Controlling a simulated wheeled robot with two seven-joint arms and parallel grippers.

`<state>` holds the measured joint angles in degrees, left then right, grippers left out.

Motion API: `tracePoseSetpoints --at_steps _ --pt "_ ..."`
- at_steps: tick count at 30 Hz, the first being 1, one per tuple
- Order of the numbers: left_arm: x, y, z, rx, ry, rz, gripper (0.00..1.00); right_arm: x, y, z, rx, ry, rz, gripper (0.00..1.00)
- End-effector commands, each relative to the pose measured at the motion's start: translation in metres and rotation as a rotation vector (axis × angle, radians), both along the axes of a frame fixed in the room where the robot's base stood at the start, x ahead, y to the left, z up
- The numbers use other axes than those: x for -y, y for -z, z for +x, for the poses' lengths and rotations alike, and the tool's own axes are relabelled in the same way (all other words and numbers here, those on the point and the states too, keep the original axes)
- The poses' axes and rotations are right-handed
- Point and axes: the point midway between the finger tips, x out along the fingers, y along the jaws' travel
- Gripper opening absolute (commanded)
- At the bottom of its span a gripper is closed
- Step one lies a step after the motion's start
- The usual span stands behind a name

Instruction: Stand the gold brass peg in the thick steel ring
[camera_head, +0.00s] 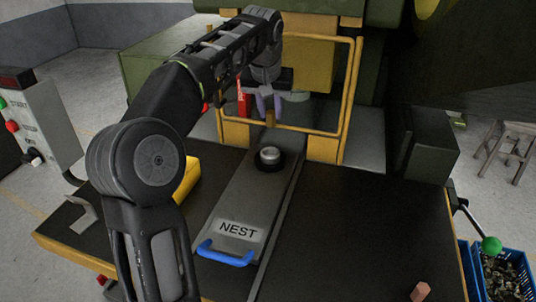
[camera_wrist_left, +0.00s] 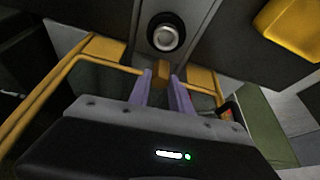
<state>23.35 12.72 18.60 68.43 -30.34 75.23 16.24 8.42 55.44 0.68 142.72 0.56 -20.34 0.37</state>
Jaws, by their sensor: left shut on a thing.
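My left gripper (camera_head: 269,106) reaches in from the left at the back, near the yellow frame. Its purple fingers are shut on the gold brass peg (camera_head: 270,118), a small piece at the fingertips. The peg also shows in the left wrist view (camera_wrist_left: 161,72), with its upper part hidden between the fingers. The thick steel ring (camera_head: 270,157) sits on the grey nest plate (camera_head: 245,198), dark outside with a paler top. In the left wrist view the ring (camera_wrist_left: 166,37) lies beyond the peg, apart from it. My right gripper is not in view.
A yellow frame (camera_head: 347,95) surrounds the press opening behind the ring. A blue handle (camera_head: 226,258) is at the plate's front. A yellow object (camera_head: 187,180) is left of the plate. A copper-coloured block (camera_head: 420,291) lies at front right; the dark table there is mostly clear.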

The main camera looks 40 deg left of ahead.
Motion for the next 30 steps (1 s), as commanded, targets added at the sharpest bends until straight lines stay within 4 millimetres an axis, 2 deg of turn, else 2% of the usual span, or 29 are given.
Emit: tracePoseSetpoints --at_steps 7,15,18,27,30 --pt "-0.001 0.008 0.000 -0.002 -0.003 0.000 0.00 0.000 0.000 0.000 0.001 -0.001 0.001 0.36" --pt "-0.001 0.052 -0.001 -0.002 -0.002 -0.001 0.00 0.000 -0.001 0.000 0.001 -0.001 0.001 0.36" --pt "0.000 0.061 0.000 0.000 -0.002 -0.001 0.00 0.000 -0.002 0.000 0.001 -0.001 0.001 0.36" --pt "0.000 0.063 0.000 0.001 -0.002 0.001 0.00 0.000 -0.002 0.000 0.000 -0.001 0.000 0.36" --pt "-0.001 0.071 0.000 -0.001 -0.002 0.000 0.00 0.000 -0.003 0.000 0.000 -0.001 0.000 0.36"
